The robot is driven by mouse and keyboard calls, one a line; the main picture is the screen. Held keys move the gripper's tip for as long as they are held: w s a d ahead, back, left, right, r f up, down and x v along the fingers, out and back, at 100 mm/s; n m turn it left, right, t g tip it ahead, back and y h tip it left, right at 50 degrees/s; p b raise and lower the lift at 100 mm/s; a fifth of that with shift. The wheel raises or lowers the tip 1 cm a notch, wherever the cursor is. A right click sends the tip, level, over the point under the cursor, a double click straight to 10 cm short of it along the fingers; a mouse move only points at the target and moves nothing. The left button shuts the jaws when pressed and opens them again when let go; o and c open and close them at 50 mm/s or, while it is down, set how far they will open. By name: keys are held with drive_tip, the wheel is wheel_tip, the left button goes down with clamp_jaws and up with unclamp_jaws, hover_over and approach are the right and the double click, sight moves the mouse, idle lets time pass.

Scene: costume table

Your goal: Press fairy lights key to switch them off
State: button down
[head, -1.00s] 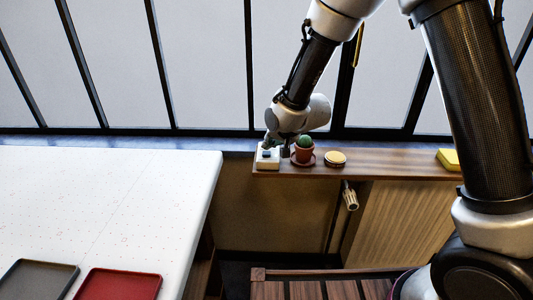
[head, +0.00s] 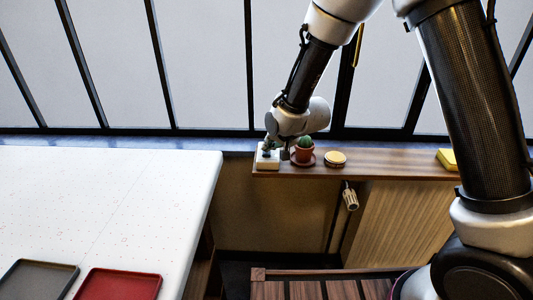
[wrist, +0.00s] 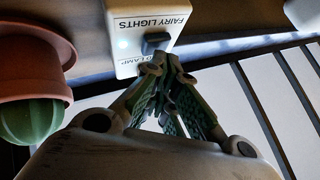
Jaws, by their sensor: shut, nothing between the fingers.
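The white switch box (head: 267,163) sits at the left end of the wooden shelf. In the wrist view, the box (wrist: 130,70) carries an upside-down FAIRY LIGHTS label (wrist: 152,22). Below this label is a dark key (wrist: 156,42), with a small pale-blue light (wrist: 122,43) glowing to its left. A second label, partly hidden and ending in LAMP, is near the box's lower edge. My gripper (wrist: 163,62) is shut and empty, its fingertips at the box just below the dark key in the picture. I cannot tell whether they touch it. The gripper also shows above the box in the head view (head: 267,147).
A potted cactus (head: 304,150) stands close to the right of the box; its green top (wrist: 30,120) shows at the wrist view's left. A round tin (head: 335,159) and a yellow item (head: 447,158) are farther right on the shelf (head: 395,168). Window bars rise behind.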

drive_tip(key=shift+f, duration=0.25)
idle(0.3)
drive_tip(key=shift+r, duration=0.7)
drive_tip(key=shift+r, duration=0.15)
wheel_tip(320, 180, up, 6)
drive_tip(key=shift+f, duration=0.1)
idle(0.5)
